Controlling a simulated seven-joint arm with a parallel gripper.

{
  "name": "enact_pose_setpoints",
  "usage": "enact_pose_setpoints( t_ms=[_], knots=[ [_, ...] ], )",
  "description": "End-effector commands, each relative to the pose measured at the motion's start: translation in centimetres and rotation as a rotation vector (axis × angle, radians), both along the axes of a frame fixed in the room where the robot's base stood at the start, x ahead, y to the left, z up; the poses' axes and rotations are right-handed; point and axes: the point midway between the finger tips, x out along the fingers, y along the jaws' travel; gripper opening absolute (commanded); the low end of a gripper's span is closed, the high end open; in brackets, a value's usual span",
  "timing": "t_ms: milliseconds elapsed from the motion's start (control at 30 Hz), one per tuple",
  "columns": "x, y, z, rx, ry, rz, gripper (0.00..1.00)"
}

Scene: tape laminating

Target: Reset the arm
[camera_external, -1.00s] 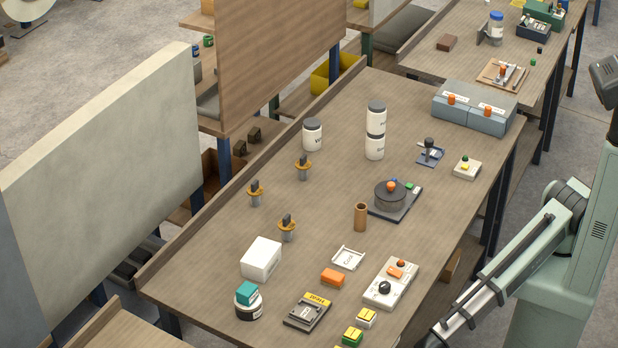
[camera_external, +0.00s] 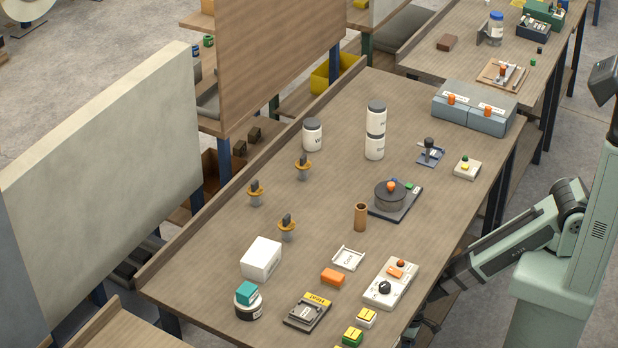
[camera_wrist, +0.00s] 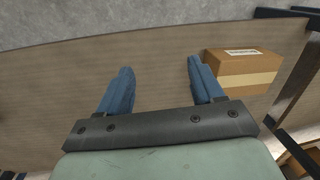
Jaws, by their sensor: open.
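My arm (camera_external: 515,240) stands at the right of the bench and reaches beside its right edge, in the external view. Its lower end is dark and partly cut off behind the bench edge there, so the jaws do not show clearly. In the wrist view my gripper (camera_wrist: 161,75) has two blue fingers set wide apart with nothing between them. The fingers point over a wooden surface, and a brown cardboard box (camera_wrist: 243,75) with a pale label and tape lies just right of the right finger.
The bench (camera_external: 225,215) carries white jars (camera_external: 375,145), a round dark device (camera_external: 390,195), a white control box (camera_external: 390,285), a white block (camera_external: 261,258), an orange block (camera_external: 332,277) and a heat tool (camera_external: 308,312). Grey boxes (camera_external: 475,108) stand at the far right.

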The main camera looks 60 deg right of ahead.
Motion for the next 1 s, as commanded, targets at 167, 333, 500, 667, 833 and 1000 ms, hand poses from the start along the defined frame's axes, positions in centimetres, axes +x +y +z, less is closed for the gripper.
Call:
enact_pose_setpoints(
  t_ms=[167, 333, 500, 667, 833, 1000],
  knots=[
    [-2.3, -6.9, -0.9, -0.068, 0.096, -0.019, 0.67],
    [-5.2, -12.5, -1.3, -0.116, 0.198, -0.033, 0.67],
    [-8.7, -17.3, -1.3, -0.148, 0.307, -0.048, 0.67],
    [-12.3, -21.0, -1.0, -0.163, 0.410, -0.061, 0.67],
    [-15.3, -23.3, -0.5, -0.165, 0.494, -0.068, 0.67],
    [-16.4, -24.1, -0.3, -0.165, 0.527, -0.070, 0.67]
  ],
)
